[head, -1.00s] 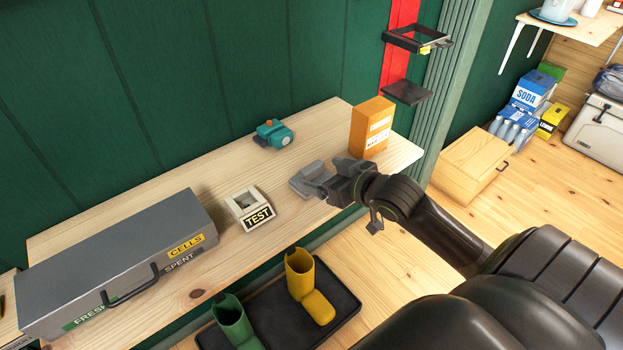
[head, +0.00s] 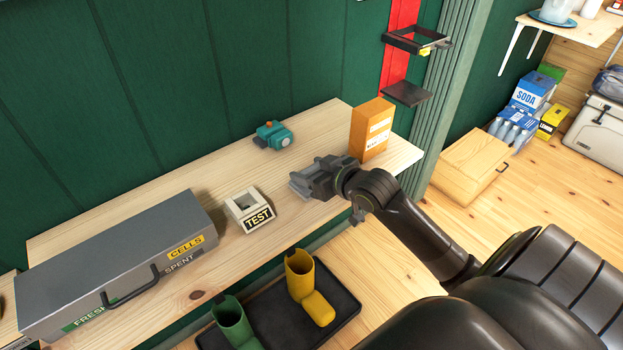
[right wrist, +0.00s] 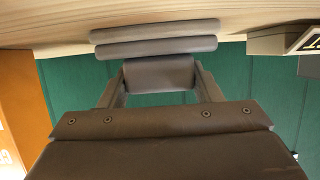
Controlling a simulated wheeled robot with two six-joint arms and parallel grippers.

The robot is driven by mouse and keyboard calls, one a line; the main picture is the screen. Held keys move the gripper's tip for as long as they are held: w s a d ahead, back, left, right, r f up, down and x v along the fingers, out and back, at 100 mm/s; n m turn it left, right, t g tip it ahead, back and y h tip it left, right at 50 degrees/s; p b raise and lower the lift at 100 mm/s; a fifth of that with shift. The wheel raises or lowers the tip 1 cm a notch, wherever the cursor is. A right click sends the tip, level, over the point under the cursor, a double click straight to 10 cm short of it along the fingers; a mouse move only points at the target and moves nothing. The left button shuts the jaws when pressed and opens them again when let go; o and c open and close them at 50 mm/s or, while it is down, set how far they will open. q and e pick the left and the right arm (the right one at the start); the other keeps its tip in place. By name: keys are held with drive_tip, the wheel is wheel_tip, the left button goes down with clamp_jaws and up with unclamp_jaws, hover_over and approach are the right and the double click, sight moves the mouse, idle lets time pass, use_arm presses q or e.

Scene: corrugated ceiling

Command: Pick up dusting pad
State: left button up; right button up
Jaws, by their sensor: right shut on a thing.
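The dusting pad (head: 298,187) is a small grey flat piece at the bench, left of the orange box. My right gripper (head: 314,178) is shut on it and covers most of it in the head view. In the right wrist view the pad (right wrist: 155,47) shows as two grey bars with a block between my right gripper's fingers (right wrist: 160,76). It is close to the wood top; I cannot tell whether it touches. My left gripper is not in view.
An orange box (head: 371,130) stands close behind my right gripper. A white TEST block (head: 243,206), a teal device (head: 272,135) and a grey CELLS case (head: 110,255) are on the bench (head: 215,165). A black tray (head: 275,325) with green and yellow boots lies below.

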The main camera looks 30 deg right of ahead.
sight(311, 168)
wheel_tip(311, 168, up, 10)
drive_tip(key=shift+r+p, duration=0.1)
drive_tip(key=shift+p, duration=0.45)
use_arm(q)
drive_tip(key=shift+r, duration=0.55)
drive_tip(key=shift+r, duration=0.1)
